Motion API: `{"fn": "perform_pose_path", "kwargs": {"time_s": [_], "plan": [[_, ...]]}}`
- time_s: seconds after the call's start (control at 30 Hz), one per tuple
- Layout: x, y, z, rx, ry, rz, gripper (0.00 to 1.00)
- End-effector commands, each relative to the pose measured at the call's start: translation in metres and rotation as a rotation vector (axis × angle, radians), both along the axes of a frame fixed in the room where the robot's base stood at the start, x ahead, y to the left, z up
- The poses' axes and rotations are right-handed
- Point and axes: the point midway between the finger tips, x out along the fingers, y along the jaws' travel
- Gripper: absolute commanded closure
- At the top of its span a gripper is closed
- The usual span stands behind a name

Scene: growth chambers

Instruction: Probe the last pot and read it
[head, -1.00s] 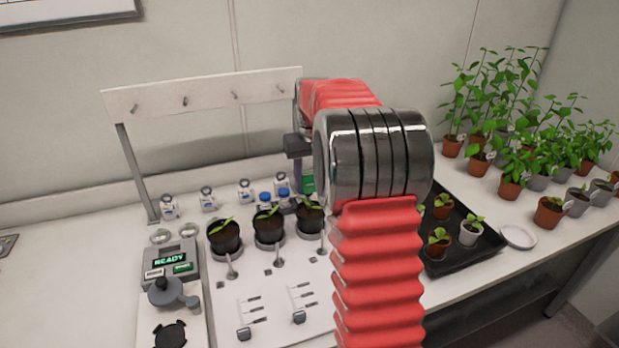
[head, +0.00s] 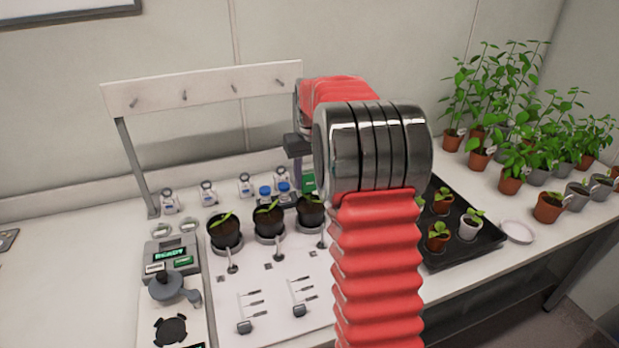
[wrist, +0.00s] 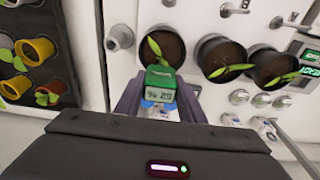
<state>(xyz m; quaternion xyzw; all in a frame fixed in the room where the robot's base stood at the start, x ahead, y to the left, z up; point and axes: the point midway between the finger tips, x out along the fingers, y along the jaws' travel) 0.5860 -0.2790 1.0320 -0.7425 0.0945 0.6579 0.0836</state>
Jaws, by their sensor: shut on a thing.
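My gripper (wrist: 158,100) is shut on a green probe (wrist: 160,80), its purple fingers on either side. The probe has a small display with digits and a percent sign; they look like 62 % turned upside down, but are too small to be sure. Three dark pots with seedlings stand in a row; the probe is at the near rim of the leftmost one (wrist: 165,45) in the wrist view. In the head view this is the right pot (head: 311,212), and the green probe (head: 308,183) shows just behind it. The probe's tip is hidden, so I cannot tell whether it is in soil.
A grey device reading READY (head: 170,256) stands left of the pots. Small white bottles (head: 209,193) and a hook rack (head: 205,88) are behind them. A black tray (head: 470,250) with seedlings is right of my arm.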

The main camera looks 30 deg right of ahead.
Motion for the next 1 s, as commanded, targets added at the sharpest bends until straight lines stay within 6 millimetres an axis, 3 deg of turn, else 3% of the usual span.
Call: {"fn": "perform_pose_path", "kwargs": {"time_s": [0.17,0.2,0.5,0.8,1.0], "plan": [[0.000,0.000,0.000,0.000,-0.001,0.000,0.92],[0.000,0.000,0.000,0.000,-0.001,0.000,0.64],[0.000,0.000,0.000,0.000,-0.001,0.000,0.43],[0.000,0.000,0.002,0.000,-0.001,0.000,0.43],[-0.001,0.000,0.017,-0.002,-0.003,0.000,0.43]]}}
